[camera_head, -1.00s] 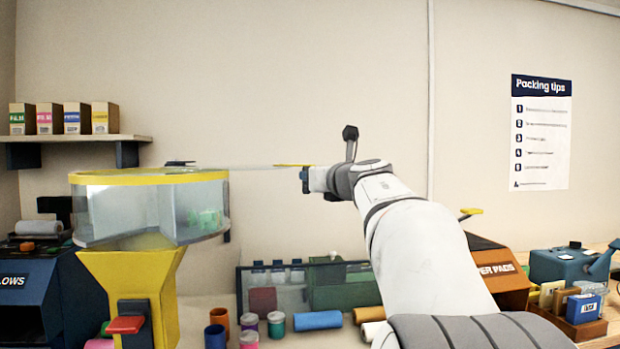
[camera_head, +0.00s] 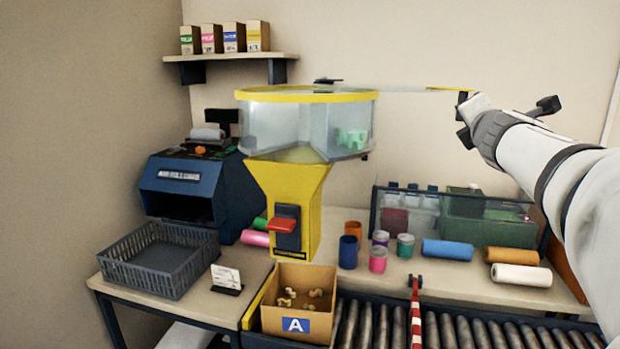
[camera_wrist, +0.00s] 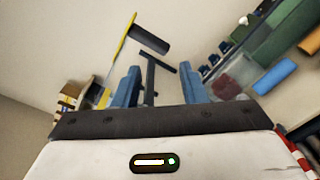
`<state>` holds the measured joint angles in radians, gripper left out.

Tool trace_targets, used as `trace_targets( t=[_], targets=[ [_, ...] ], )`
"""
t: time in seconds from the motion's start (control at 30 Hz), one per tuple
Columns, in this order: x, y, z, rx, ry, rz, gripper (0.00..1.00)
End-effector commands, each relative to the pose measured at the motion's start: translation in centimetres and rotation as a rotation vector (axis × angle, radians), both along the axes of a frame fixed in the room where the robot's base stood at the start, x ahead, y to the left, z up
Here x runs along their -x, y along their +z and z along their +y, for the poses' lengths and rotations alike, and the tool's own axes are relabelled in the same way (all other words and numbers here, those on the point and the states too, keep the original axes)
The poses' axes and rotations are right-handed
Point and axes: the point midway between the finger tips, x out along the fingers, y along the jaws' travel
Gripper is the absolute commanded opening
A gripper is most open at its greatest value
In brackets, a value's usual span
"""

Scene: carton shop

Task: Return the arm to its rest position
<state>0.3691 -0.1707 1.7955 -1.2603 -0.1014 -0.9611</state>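My arm reaches in from the right in the head view, with my gripper (camera_head: 463,117) at its far end, level with the top of the hopper. In the wrist view its two blue fingers (camera_wrist: 160,88) stand apart with nothing clearly gripped between them. A clear hopper (camera_head: 305,122) with a yellow rim stands on a yellow stand. Its thin lid (camera_head: 405,89) extends right toward my fingertips; I cannot tell whether they touch. In the wrist view a yellow strip (camera_wrist: 121,47) and a dark bar (camera_wrist: 150,40) lie beyond the fingers.
Below stand an open carton marked A (camera_head: 298,305) holding small pieces, a roller conveyor (camera_head: 460,335) and a grey basket (camera_head: 160,262). Jars and rolls (camera_head: 447,250) lie on the bench. A shelf (camera_head: 230,57) hangs at left. The wall area above the arm is clear.

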Motion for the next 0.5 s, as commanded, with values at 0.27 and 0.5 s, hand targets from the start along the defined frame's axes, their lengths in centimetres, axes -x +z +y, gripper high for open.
trace_targets(
  t=[0.27,0.5],
  targets=[
    [8.2,-12.9,4.9,-1.014,-0.412,0.111,0.38],
    [19.4,-24.0,12.5,-1.591,-0.912,0.31,0.38]
  ],
)
